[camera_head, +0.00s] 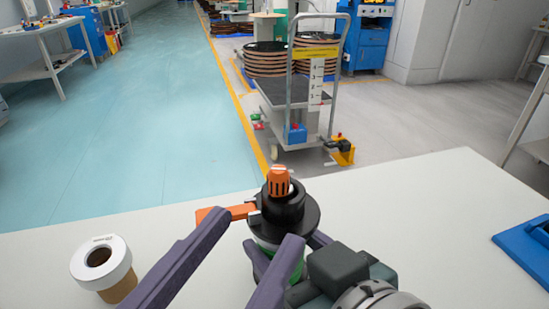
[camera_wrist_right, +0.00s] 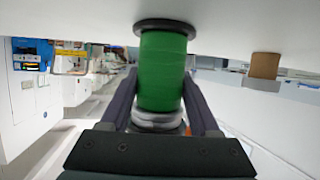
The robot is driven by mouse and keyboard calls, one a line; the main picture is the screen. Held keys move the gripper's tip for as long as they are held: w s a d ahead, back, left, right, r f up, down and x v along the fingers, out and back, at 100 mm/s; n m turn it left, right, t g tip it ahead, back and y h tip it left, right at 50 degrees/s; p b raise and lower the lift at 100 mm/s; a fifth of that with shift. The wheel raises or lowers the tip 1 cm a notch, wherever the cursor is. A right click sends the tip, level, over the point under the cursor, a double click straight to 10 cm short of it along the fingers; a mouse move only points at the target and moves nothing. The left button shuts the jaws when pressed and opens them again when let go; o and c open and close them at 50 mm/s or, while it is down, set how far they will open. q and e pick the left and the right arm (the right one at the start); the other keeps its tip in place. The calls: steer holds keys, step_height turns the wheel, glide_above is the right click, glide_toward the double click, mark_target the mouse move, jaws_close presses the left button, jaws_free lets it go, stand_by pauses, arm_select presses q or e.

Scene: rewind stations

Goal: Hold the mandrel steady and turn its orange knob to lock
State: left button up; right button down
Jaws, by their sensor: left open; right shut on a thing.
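The mandrel (camera_head: 290,212) stands upright on the white table, black with an orange knob (camera_head: 278,181) on top. An orange bar (camera_head: 226,213) sticks out at its left side. Green material shows below the black part, and the right wrist view shows it as a green cylinder (camera_wrist_right: 163,70) with a dark flange against the table. My right gripper (camera_wrist_right: 163,98) is shut around it, one finger on each side. My left gripper (camera_head: 258,225) is open, one finger reaching the orange bar and the other in front of the mandrel; contact with the knob is not visible.
A white ring on a brown core (camera_head: 101,262) stands on the table (camera_head: 430,220) at the left. A blue tray (camera_head: 524,250) lies at the right edge. The table between mandrel and tray is clear.

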mark_target(286, 172)
arm_select(q)
steer(key=shift+w+a+m+g+h, duration=1.35)
steer(key=shift+a+m+g+h, duration=0.75)
steer(key=shift+m+g+h, duration=0.7)
steer(key=x, duration=1.2)
steer(key=shift+r, duration=0.15)
steer(key=shift+a, duration=0.1)
jaws_close()
